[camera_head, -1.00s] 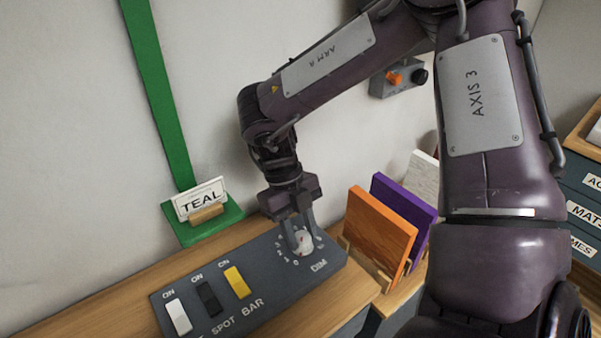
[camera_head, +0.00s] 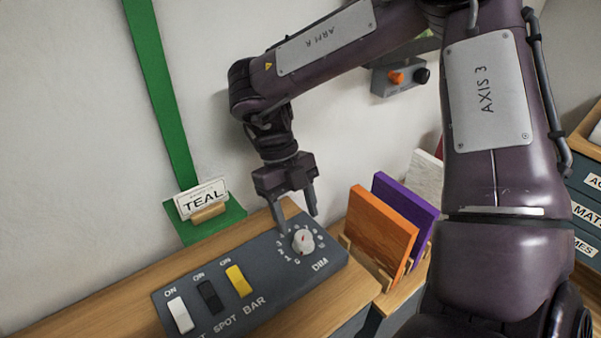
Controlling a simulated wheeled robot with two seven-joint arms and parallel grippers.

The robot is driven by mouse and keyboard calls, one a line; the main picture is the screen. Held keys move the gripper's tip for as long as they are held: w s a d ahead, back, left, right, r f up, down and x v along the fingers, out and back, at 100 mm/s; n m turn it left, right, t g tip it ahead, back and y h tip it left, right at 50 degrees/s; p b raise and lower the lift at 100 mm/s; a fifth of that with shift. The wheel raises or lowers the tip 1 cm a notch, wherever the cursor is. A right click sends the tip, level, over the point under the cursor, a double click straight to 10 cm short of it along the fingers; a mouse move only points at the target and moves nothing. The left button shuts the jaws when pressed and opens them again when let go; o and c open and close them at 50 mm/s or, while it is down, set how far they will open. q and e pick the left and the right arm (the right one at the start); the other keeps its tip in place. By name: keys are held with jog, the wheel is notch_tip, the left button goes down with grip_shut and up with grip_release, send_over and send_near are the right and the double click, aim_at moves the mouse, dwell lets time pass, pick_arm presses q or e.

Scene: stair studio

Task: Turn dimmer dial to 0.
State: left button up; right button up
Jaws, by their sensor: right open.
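The dimmer dial (camera_head: 303,240) is a round white knob with a red pointer mark, ringed by small printed digits, at the right end of a dark grey panel (camera_head: 262,262) labelled DIM. The red mark is on the knob's upper part; the exact digit it points to is too small to tell. My right gripper (camera_head: 297,221) is open and empty, its fingers pointing down just above and behind the dial, apart from it. My left gripper is not in view.
White, black and yellow switches (camera_head: 238,281) stand on the panel's left. Orange (camera_head: 378,237) and purple boards stand in a rack to the right. A wall box with knobs (camera_head: 398,78) is behind.

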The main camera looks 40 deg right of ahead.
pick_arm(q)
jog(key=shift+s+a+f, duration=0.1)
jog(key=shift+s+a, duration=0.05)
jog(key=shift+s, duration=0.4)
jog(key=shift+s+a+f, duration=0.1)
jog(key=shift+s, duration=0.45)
pick_arm(e)
jog(key=v, duration=0.3)
jog(key=shift+w+r, duration=0.1)
jog(key=shift+r, duration=0.15)
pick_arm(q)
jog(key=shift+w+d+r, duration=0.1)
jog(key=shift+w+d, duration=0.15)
